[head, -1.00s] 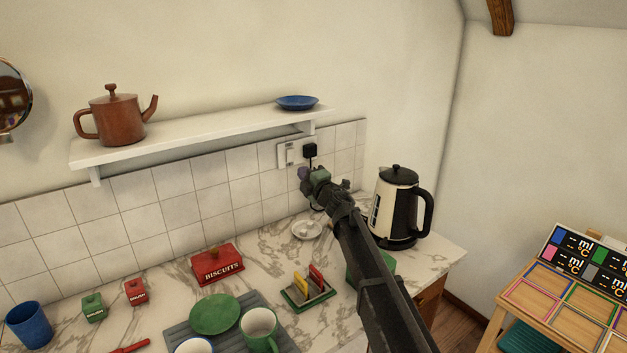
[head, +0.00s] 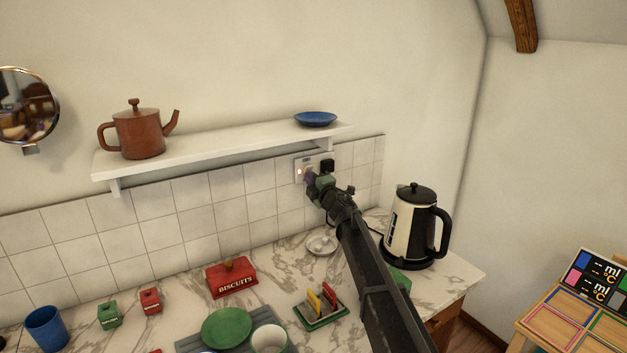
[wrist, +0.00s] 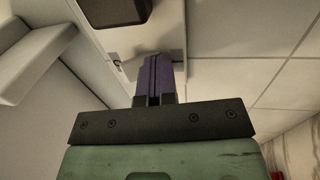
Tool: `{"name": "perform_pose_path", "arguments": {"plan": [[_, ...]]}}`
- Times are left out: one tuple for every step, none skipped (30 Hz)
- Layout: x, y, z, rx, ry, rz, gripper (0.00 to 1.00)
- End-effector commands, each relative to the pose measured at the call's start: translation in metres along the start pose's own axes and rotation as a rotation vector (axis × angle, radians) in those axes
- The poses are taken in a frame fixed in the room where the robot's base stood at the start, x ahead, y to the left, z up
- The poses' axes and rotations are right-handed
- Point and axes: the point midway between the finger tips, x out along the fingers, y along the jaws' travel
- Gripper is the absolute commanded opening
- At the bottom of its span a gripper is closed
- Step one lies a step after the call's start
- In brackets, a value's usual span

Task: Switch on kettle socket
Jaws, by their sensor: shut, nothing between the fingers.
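The white wall socket (head: 300,165) sits on the tiled wall below the shelf, with a black plug (head: 327,165) in its right side. My gripper (head: 310,177) is shut and empty at the lower part of the socket plate and hides some of it. In the wrist view, the purple fingertips (wrist: 153,72) are together and overlap the socket plate (wrist: 168,32), beside its small switch area; contact cannot be told. The plug (wrist: 118,10) is at the top there. The cream and black kettle (head: 403,225) stands on the counter to the right.
The white shelf (head: 215,150) above holds a brown teapot (head: 140,133) and a blue plate (head: 315,119). On the marble counter are a small white dish (head: 321,246), a toast rack (head: 320,308) and a red biscuit box (head: 232,280). My arm crosses above the counter's right part.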

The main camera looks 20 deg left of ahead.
Motion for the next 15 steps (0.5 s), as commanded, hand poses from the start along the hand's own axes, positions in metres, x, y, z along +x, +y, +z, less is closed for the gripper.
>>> {"name": "perform_pose_path", "arguments": {"plan": [[0.000, 0.000, -0.002, 0.000, 0.003, 0.000, 0.00], [-0.001, 0.000, -0.002, 0.000, 0.003, 0.000, 0.00], [-0.003, 0.000, -0.002, 0.000, 0.003, 0.000, 0.00], [-0.005, 0.000, -0.002, 0.000, 0.003, 0.000, 0.00], [-0.008, -0.001, -0.002, 0.000, 0.003, 0.000, 0.00], [-0.013, -0.001, -0.002, 0.000, 0.003, 0.000, 0.00], [-0.018, -0.001, -0.002, 0.000, 0.002, 0.000, 0.00], [-0.023, -0.001, -0.002, 0.000, 0.002, 0.000, 0.00], [-0.030, -0.001, -0.001, 0.000, 0.001, 0.000, 0.00], [-0.037, -0.002, -0.001, 0.000, 0.001, 0.000, 0.00], [-0.043, -0.002, 0.000, 0.000, 0.000, 0.000, 0.00], [-0.053, -0.002, 0.000, 0.000, -0.001, 0.000, 0.00], [-0.060, -0.002, 0.000, 0.000, -0.001, 0.000, 0.00], [-0.067, -0.002, 0.000, 0.000, -0.001, 0.000, 0.00], [-0.076, -0.002, 0.000, 0.001, 0.000, 0.000, 0.00]]}}
